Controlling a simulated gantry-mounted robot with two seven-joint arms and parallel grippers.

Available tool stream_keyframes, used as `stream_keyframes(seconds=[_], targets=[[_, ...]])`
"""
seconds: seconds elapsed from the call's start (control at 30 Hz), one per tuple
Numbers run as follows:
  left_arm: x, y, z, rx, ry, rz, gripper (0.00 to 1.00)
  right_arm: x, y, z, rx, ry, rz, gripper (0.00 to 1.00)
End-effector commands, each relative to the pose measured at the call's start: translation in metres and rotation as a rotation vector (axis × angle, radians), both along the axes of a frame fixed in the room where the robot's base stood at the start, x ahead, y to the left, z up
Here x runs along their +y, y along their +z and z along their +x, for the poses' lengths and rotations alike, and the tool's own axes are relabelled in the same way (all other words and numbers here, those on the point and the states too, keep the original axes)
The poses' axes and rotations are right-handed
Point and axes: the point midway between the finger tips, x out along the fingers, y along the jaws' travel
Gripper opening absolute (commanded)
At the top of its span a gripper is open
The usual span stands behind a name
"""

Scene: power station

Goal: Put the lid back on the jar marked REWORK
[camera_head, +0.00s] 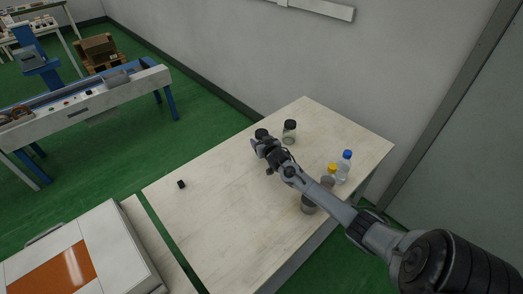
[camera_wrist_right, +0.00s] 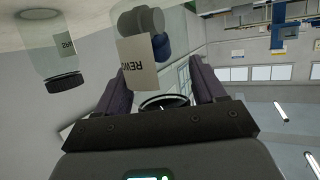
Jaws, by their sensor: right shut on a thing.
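The jar marked REWORK shows in the right wrist view, upside down, by its pale label (camera_wrist_right: 138,66), just beyond my right fingers. My right gripper (camera_wrist_right: 162,100) is shut on a dark round lid (camera_wrist_right: 163,104), seen edge-on as an ellipse between the fingers. I cannot tell whether the lid touches the jar. In the head view my right gripper (camera_head: 262,143) is at the far left part of the table, by a dark round shape (camera_head: 261,133). My left gripper is in neither view.
A second jar with a black lid (camera_head: 289,131) stands close to the right of my gripper. Blue-capped (camera_head: 344,167) and yellow-capped (camera_head: 331,170) bottles and another jar (camera_head: 308,204) stand near my arm. A small black object (camera_head: 181,184) lies left. The table's (camera_head: 225,215) front left is clear.

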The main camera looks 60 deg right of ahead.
Motion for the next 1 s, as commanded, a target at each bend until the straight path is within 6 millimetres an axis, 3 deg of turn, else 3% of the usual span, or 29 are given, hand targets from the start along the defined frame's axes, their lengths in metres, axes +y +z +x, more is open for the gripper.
stream_keyframes(seconds=[0.37, 0.7, 1.0], targets=[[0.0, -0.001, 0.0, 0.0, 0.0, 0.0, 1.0, 0.0, -0.001, 0.002, -0.002, 0.0, -0.001, 0.0], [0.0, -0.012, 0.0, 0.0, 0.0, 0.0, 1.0, 0.0, -0.037, 0.001, 0.0, -0.001, 0.0, 0.0], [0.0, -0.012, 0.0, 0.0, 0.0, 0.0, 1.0, 0.0, -0.04, 0.002, -0.002, 0.0, 0.0, 0.0]])
